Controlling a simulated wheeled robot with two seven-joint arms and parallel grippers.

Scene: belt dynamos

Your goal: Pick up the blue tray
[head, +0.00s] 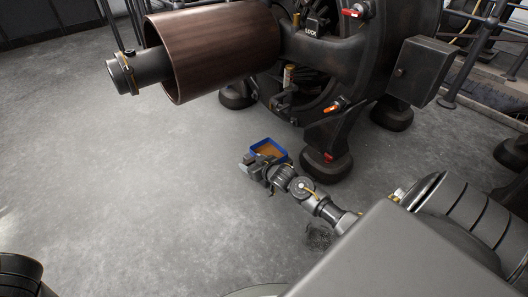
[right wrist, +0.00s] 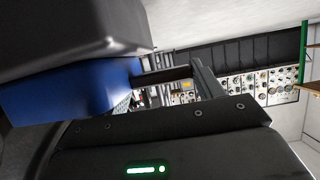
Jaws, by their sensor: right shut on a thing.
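The blue tray (head: 284,157) is a small open box with a brown-orange inside. In the head view it is near the centre, in front of the dark machine's foot. My right gripper (head: 259,162) is at the tray's near left side and shut on it. The right wrist view shows a blue wall of the tray (right wrist: 75,95) close up, partly hidden behind the dark gripper parts. Whether the tray is clear of the floor I cannot tell. My left gripper is not in view; a dark piece shows at the lower left corner.
A large dark machine (head: 340,130) with several feet stands behind the tray, one foot (head: 326,165) close to its right. A brown cylinder (head: 225,50) juts out at upper left. The grey concrete floor (head: 120,180) to the left is clear. A control panel (right wrist: 270,85) shows far off.

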